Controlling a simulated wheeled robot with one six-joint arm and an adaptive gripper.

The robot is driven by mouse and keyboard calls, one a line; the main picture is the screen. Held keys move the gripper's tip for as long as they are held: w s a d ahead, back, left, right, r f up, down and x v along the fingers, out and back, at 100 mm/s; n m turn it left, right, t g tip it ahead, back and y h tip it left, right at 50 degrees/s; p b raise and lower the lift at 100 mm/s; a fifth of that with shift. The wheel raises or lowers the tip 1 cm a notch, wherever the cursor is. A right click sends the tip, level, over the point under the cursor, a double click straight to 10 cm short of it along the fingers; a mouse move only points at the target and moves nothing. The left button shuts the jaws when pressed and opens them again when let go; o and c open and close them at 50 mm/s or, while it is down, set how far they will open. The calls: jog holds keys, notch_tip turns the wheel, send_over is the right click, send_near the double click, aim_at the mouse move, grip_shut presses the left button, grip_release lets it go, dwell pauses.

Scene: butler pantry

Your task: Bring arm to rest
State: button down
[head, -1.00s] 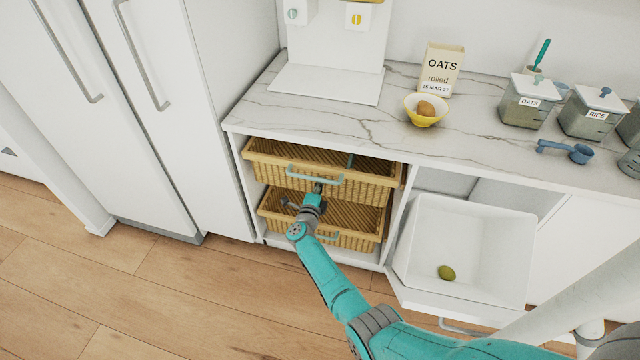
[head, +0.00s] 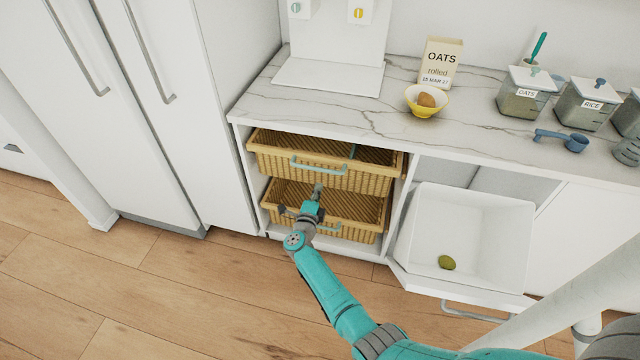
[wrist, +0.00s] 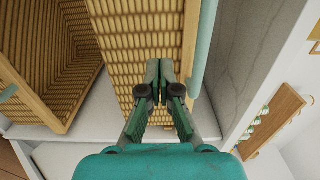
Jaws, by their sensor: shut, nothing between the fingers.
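My gripper (head: 317,190) is in front of the two wicker drawers, just below the handle of the upper one. In the wrist view my gripper (wrist: 159,84) has its fingers together with nothing between them. The upper wicker drawer (head: 362,181) has a pale teal handle (head: 318,166), and the gripper appears apart from it. The lower wicker drawer (head: 350,228) is partly hidden behind my gripper and wrist. Both drawers are pulled out somewhat and open at the top.
A white pull-out bin (head: 500,225) with a green fruit (head: 446,262) inside stands open to the right. The marble counter (head: 370,123) above holds a yellow bowl (head: 422,109), an oats box (head: 441,65) and several canisters. The wooden floor (head: 190,290) at left is clear.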

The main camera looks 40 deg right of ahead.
jog(key=s+a+r+n+t+y, duration=0.1)
jog(key=s+a+n+t+y, duration=0.1)
jog(key=s+a+n, duration=0.6)
jog(key=s+a+r+n+t+y, duration=0.1)
jog(key=s+a+n+t+y, duration=0.2)
jog(key=s, duration=0.9)
jog(key=s+a+r+n+t+y, duration=0.15)
jog(key=s+a+n, duration=0.25)
jog(key=s+a, duration=0.45)
jog(key=s+a+r+n+y, duration=0.2)
jog(key=s+r+n, duration=0.2)
jog(key=s, duration=0.4)
jog(key=s+a+r+n+g+y, duration=0.1)
jog(key=s+a+r+n+y, duration=0.2)
jog(key=s+r+n, duration=0.2)
jog(key=s+a+r+n+g+y, duration=0.1)
jog(key=s+a+r+n+y, duration=0.1)
jog(key=s+r, duration=0.4)
jog(key=s+n+y, duration=0.1)
jog(key=s+n, duration=0.1)
jog(key=s, duration=0.2)
jog(key=shift+s+a+r+n, duration=0.15)
jog(key=shift+s+a+n, duration=0.05)
jog(key=shift+s+n, duration=0.2)
